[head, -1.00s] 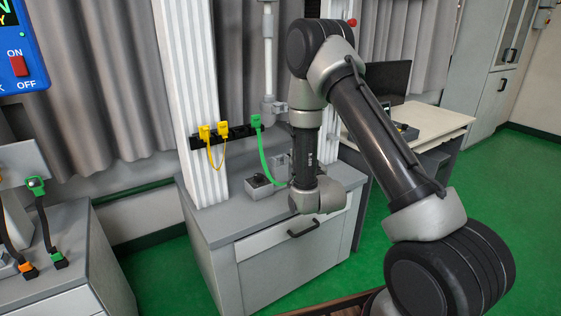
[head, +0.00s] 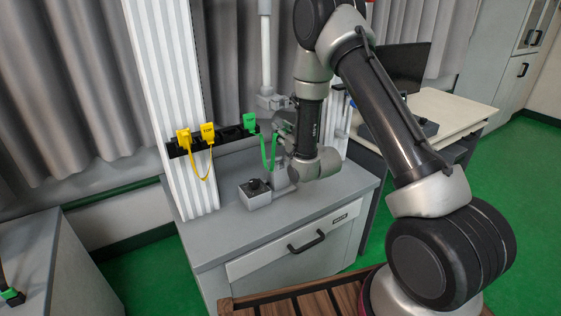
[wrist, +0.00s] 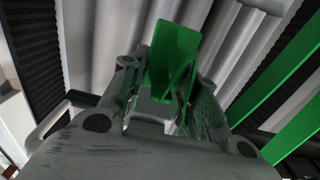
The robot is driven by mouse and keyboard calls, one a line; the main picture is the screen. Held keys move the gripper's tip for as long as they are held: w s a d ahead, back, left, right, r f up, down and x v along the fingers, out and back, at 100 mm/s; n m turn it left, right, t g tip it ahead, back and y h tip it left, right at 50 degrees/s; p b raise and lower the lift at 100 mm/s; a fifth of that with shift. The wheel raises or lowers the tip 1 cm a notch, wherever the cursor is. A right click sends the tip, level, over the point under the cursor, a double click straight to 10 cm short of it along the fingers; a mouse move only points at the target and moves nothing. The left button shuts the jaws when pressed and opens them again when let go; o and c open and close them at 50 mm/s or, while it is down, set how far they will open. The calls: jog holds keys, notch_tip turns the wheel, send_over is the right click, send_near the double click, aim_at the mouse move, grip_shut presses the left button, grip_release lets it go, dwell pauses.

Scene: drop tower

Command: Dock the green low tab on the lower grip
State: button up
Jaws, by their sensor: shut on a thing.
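My gripper (head: 283,128), mostly hidden behind my wrist in the head view, is near the white pole. In the wrist view its fingers (wrist: 160,92) are shut on a flat green tab (wrist: 172,50), which stands up between them. A green strap (head: 264,155) loops from a green tab (head: 249,121) in the black rack (head: 228,136) toward my gripper. A grey clamp (head: 272,102) sits at the pole's lower end, close above my gripper. A grey block (head: 284,178) stands on the bench below. I cannot tell which is the lower grip.
Two yellow tabs (head: 207,132) joined by a yellow strap (head: 204,172) hang on the rack. The front bench top is clear.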

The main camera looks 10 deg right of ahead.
jog(key=shift+y, duration=0.3)
jog(key=f, duration=0.9)
jog(key=shift+w+a+f, duration=0.2)
jog(key=shift+w+a, duration=0.15)
jog(key=shift+f, duration=0.15)
jog(key=o, duration=0.9)
